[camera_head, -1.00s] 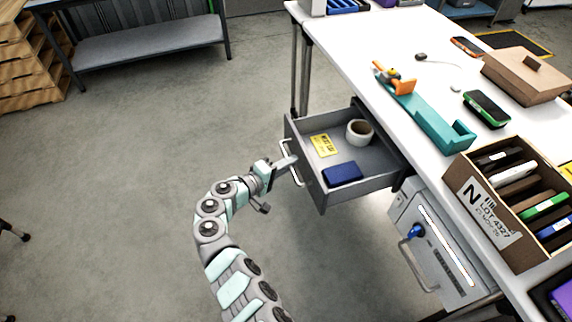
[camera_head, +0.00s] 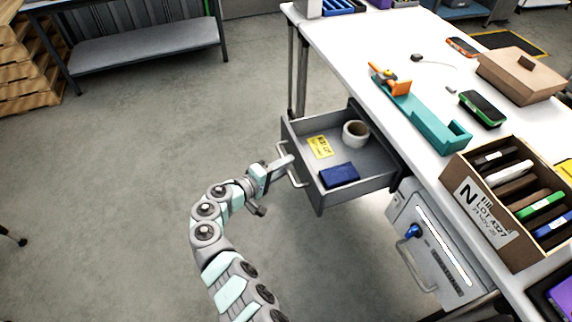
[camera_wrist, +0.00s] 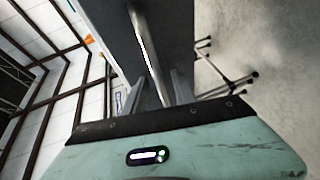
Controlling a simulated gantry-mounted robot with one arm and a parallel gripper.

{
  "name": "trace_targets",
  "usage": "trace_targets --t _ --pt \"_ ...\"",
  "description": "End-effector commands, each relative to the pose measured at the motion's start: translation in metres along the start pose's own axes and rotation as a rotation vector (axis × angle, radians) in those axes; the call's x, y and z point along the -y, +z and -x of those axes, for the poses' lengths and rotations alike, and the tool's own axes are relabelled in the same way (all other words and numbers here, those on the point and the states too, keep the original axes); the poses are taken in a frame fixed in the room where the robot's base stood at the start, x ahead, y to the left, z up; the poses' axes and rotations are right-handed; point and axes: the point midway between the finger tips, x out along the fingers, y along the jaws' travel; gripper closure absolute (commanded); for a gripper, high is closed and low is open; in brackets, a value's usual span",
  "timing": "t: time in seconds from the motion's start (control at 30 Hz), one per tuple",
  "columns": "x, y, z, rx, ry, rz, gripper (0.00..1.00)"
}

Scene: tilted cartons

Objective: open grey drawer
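The grey drawer (camera_head: 318,198) under the white workbench is pulled well out, and its inside shows in the head view. Its pale bar handle (camera_head: 291,180) is on the front face, at the left. My gripper (camera_head: 284,162) is at this handle, level with its upper part. In the wrist view the handle (camera_wrist: 148,50) runs down between the two fingers of my gripper (camera_wrist: 157,92). The fingers stand apart with gaps beside the bar. Whether either finger touches it is hard to tell.
A tape roll (camera_head: 355,134), a yellow label (camera_head: 319,147) and a blue box (camera_head: 339,175) lie in the drawer. A lower grey cabinet (camera_head: 433,250) with a handle stands to the right. The floor left of the drawer is clear.

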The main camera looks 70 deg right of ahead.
Motion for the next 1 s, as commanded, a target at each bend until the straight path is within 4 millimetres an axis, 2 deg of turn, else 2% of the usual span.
trace_targets --t 0.3,0.5,0.7,1.0 --pt "-0.003 -0.002 0.062 -0.004 -0.002 0.0 0.68" --pt "-0.001 -0.001 0.092 -0.004 -0.002 0.001 0.68" --pt "-0.001 0.0 0.102 0.001 0.0 0.0 0.68" --pt "0.0 0.0 0.103 0.0 0.0 0.0 0.68"
